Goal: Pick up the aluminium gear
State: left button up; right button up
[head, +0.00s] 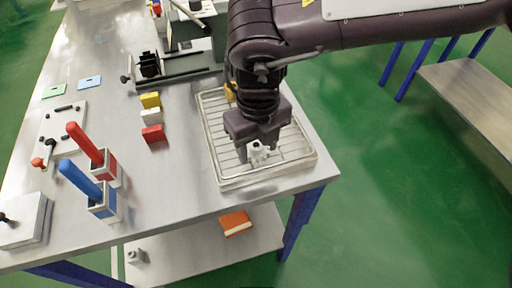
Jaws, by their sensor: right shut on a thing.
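My right gripper (258,150) reaches down over the wire rack tray (274,182) at the table's right front corner. It is shut on a small pale grey part, which looks like the aluminium gear (258,153). The fingers hide much of the gear, and I cannot tell whether it still touches the rack. A yellow item (229,92) shows at the back of the tray, partly hidden by my right arm. My left gripper is not in view.
Yellow, white and red blocks (152,133) stand left of the tray. A dark fixture (175,70) is behind. The table between blocks and front edge is clear.

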jog(key=shift+c, duration=1.1)
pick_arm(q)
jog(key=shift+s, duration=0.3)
pick_arm(e)
jog(key=shift+r, duration=0.1)
